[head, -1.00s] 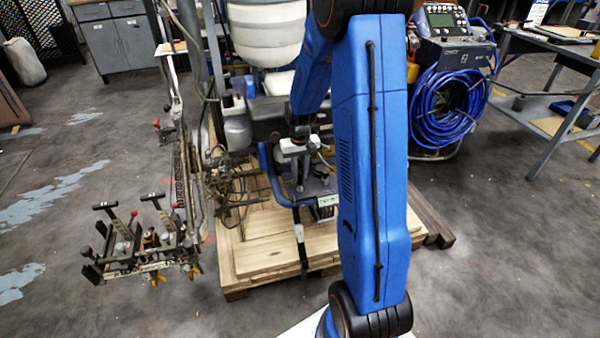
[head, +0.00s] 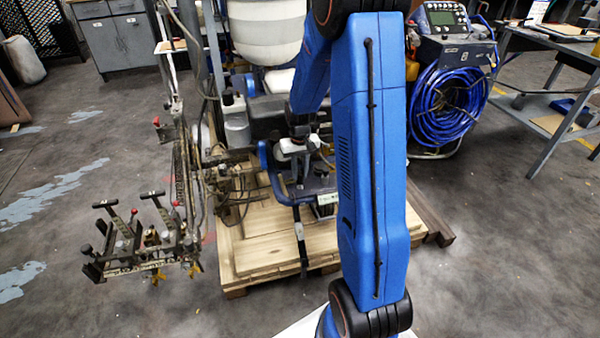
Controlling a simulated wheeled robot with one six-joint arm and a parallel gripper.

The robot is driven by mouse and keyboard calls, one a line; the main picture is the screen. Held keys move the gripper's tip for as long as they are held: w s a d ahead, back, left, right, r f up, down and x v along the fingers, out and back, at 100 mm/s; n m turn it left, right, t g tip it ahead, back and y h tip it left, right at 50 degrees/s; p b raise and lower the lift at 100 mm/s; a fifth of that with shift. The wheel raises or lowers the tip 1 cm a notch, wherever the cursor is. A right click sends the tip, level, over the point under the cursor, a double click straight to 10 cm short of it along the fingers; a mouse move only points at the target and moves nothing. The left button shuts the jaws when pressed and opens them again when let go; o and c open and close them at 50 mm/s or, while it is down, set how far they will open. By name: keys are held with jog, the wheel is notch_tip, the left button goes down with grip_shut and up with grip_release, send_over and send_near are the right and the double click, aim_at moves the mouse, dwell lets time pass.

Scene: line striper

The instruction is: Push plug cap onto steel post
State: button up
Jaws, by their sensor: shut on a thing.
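My gripper (head: 298,163) is at the end of my blue arm, pointing down over the machine standing on the wooden pallet. Its grey-white body shows left of the large blue arm link, above a dark part of the machine with blue tubing. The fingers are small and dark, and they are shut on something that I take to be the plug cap. The cap cannot be made out at this size. The steel post cannot be told apart from the machine's dark parts, so I cannot tell whether cap and post touch.
The line striper with its white tank (head: 266,35) stands on a wooden pallet (head: 262,255). A metal frame with levers (head: 140,240) juts out at left. A blue hose coil (head: 448,103) and a workbench (head: 555,50) stand at right. Floor at lower left is clear.

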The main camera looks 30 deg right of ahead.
jog(key=shift+f, duration=0.85)
jog(key=o, duration=1.4)
jog(key=shift+r, duration=3.5)
